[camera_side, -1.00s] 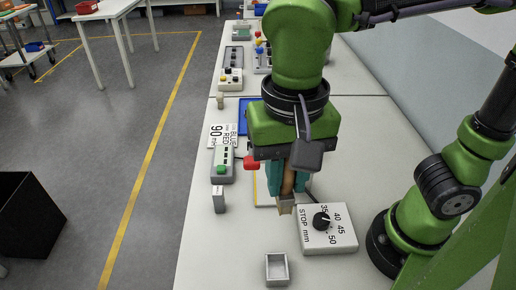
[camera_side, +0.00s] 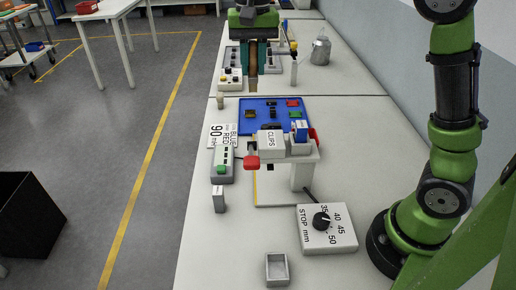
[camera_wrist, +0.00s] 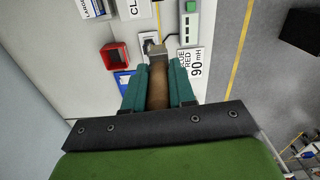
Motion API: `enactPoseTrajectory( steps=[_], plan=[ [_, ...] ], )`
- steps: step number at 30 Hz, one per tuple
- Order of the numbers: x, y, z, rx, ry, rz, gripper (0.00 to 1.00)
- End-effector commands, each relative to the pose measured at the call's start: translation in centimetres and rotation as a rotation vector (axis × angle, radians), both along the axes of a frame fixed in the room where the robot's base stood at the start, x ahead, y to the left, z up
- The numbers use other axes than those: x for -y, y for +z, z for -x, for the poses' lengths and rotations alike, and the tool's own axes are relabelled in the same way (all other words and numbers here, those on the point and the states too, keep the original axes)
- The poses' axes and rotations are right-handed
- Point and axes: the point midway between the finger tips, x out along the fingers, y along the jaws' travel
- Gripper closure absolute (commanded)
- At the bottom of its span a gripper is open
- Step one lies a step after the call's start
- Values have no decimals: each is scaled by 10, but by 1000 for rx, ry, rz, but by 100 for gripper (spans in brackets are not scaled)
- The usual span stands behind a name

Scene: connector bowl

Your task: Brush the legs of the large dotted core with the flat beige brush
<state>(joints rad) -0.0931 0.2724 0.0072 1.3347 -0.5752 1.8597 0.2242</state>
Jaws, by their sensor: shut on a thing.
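My gripper (camera_side: 252,70) is at the far part of the table, with its teal fingers pointing down. It is shut on the brush, whose brown handle (camera_wrist: 157,88) runs between the fingers in the wrist view. The brush's flat beige-grey head (camera_wrist: 156,52) sticks out past the fingertips. In the side view the brush (camera_side: 253,58) shows as a brown strip between the fingers. I cannot pick out the large dotted core or its legs; small parts lie on the blue tray (camera_side: 247,103), too small to tell apart.
A white stand with a CLIPS label (camera_side: 270,141) and red ends is in front of the tray. A STOP mm dial box (camera_side: 335,238), a small empty grey box (camera_side: 277,270) and a green-button box (camera_side: 223,160) are nearer. A grey can (camera_side: 320,50) stands at the back right.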

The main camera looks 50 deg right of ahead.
Motion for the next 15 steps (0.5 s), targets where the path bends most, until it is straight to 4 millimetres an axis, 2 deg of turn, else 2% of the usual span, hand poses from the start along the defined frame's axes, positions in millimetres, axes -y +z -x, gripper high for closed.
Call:
enactPoseTrajectory(
  steps=[1,3,9,11,15],
  plan=[
    [16,-2,-8,-1,-10,2,100],
    [34,-3,-16,1,-14,5,100],
    [76,-6,-29,2,-21,15,100],
    [87,-8,-32,1,-23,17,100],
    [86,-33,-31,-3,-17,16,100]
  ],
)
